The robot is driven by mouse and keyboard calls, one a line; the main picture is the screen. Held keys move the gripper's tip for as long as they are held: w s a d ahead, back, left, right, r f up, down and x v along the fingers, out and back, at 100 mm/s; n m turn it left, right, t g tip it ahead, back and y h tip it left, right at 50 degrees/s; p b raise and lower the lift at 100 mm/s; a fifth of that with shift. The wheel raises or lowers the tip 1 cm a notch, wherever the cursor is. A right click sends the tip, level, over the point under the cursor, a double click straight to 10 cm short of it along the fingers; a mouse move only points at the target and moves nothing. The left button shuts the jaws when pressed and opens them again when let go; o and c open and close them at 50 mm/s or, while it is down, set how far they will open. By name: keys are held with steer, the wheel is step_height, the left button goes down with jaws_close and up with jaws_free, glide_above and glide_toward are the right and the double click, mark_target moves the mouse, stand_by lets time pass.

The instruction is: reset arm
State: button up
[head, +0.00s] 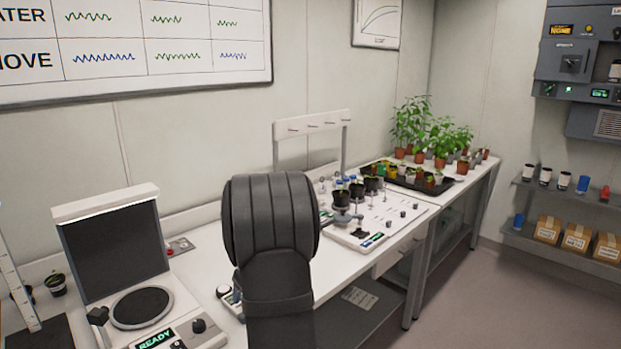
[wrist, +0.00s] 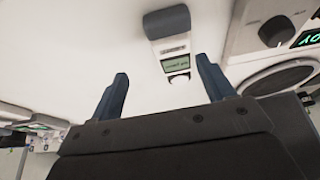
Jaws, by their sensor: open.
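My arm stands upright in the middle of the head view, in front of the bench, and its dark links hide part of the worktop behind. The jaws are hidden or unclear there. In the wrist view my gripper (wrist: 162,92) shows two blue-grey fingers spread apart with nothing between them. Beyond the fingers lies the white bench top (wrist: 90,45). A small device with a dark top and a green display (wrist: 172,50) sits on it, past the gap between the fingers and apart from them.
An instrument with a round dark plate (head: 141,307) and a READY display stands left of my arm. A white board with small potted plants (head: 372,222) is to the right. Beyond it is a dark tray of seedlings (head: 408,180). Shelves with boxes (head: 575,238) stand far right.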

steer(key=s+d+r, duration=0.2)
steer(key=d+r, duration=0.3)
steer(key=d, duration=0.2)
steer(key=s+a+r, duration=0.2)
steer(key=a, duration=0.9)
steer(key=s+a+r, duration=0.2)
steer(key=a, duration=0.9)
steer(key=s+a+f, duration=0.1)
steer(key=a+f, duration=0.4)
steer(key=a, duration=0.4)
steer(key=shift+a+f, duration=0.2)
